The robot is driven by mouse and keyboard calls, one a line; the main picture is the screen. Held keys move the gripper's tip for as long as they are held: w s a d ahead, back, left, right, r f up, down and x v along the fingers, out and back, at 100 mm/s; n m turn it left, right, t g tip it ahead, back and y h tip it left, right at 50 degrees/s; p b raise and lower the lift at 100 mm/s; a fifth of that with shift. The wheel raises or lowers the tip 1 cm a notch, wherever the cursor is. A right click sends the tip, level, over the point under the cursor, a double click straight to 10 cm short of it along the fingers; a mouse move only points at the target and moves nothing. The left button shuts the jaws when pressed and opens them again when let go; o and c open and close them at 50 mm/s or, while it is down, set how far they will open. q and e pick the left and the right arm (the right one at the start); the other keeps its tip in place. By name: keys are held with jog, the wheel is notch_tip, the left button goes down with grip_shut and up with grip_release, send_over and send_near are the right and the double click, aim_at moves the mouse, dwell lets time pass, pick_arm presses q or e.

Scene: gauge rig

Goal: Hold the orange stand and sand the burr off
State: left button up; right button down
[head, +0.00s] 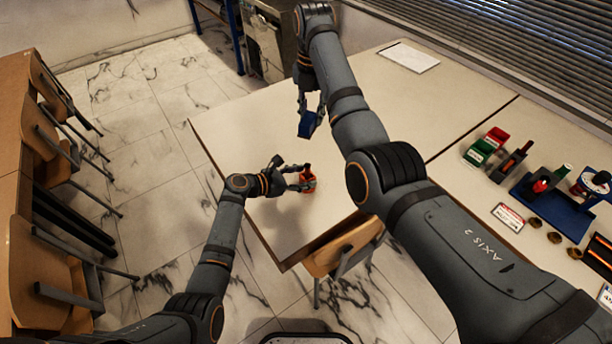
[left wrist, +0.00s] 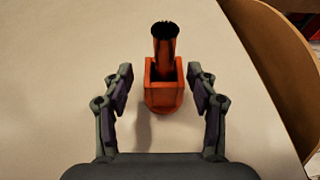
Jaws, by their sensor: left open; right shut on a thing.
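The orange stand (head: 307,184) is on the pale table near its left front part. In the left wrist view the stand (left wrist: 163,95) is a small open-topped block with an orange piece upright in it; the piece's top (left wrist: 165,29) is dark and ragged, like a burr. My left gripper (head: 296,180) is open beside the stand; in the wrist view its fingers (left wrist: 162,88) are on either side, apart from it. Whether the block is a sander I cannot tell.
At the right a second table holds a green and red box (head: 486,147), a blue tray (head: 555,206) with items, and a label card (head: 508,217). A paper (head: 408,57) lies at the back. A wooden chair (head: 342,247) stands by the front edge. The table's middle is clear.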

pick_arm(q)
jog(key=shift+x, duration=0.9)
jog(key=c, duration=1.2)
jog(key=shift+o, duration=0.2)
pick_arm(e)
notch_tip(320, 180, down, 12)
jog(key=d+m, duration=0.1)
jog(key=m, duration=0.5)
jog(key=shift+s+f+m, duration=0.25)
jog(key=shift+s+m, duration=0.05)
jog(key=shift+s, duration=0.15)
jog(key=shift+f, duration=0.6)
jog(key=shift+a, duration=0.1)
pick_arm(q)
jog(key=shift+s, duration=0.1)
pick_arm(e)
jog(key=shift+s+a, duration=0.55)
jog(key=shift+a, duration=0.05)
